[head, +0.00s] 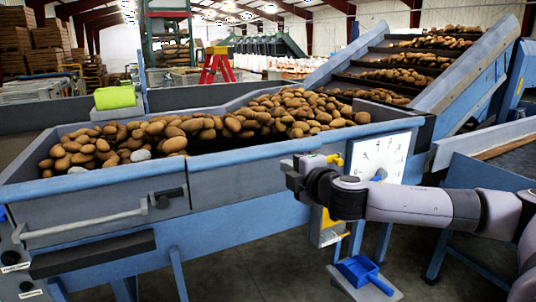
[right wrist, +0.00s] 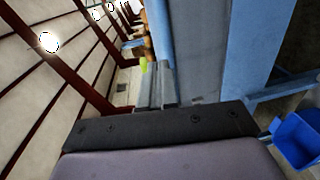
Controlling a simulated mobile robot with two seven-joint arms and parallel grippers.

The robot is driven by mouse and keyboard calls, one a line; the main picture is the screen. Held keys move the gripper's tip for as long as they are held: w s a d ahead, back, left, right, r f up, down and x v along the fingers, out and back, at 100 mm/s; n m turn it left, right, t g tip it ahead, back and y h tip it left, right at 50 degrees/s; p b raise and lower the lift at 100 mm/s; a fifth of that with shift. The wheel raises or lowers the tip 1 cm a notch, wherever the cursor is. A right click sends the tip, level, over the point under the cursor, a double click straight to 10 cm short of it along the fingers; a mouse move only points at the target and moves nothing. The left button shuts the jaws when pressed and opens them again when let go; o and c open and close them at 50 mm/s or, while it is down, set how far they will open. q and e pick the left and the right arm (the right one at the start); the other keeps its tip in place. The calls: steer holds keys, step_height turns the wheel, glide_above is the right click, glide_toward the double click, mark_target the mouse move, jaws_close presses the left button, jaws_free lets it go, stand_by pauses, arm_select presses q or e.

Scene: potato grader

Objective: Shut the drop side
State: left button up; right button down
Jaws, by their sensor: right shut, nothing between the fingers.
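The drop side looks like the grey front panel (head: 105,200) at the left of the blue potato grader (head: 240,195) in the head view. It carries a pale bar handle (head: 85,226) and a dark latch (head: 168,198) at its right end. It stands roughly upright in front of the potatoes; I cannot tell whether it is fully closed. My right gripper (head: 290,172) is shut and empty in front of the grader's side, well to the right of the panel and handle, apart from them. My left gripper is not in view.
Potatoes (head: 290,112) fill the grader bed. A white dial (head: 380,157) is behind my right arm. A blue scoop (head: 362,270) sits low at right, also in the right wrist view (right wrist: 297,137). A lime-green item (head: 115,97) lies at the far edge. A sloping conveyor (head: 450,80) rises at right.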

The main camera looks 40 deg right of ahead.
mark_target(265, 147)
steer(key=shift+p+x, duration=1.1)
steer(key=shift+x, duration=4.45)
steer(key=shift+w+r+p, duration=0.3)
steer(key=shift+r+p, duration=0.05)
steer(key=shift+p, duration=0.3)
steer(key=shift+w+d+r+p, duration=0.15)
steer(key=shift+w+p, duration=0.25)
steer(key=shift+w+d+r+p, duration=0.15)
steer(key=shift+w+p, duration=0.25)
steer(key=shift+w, duration=0.05)
steer(key=shift+r, duration=0.1)
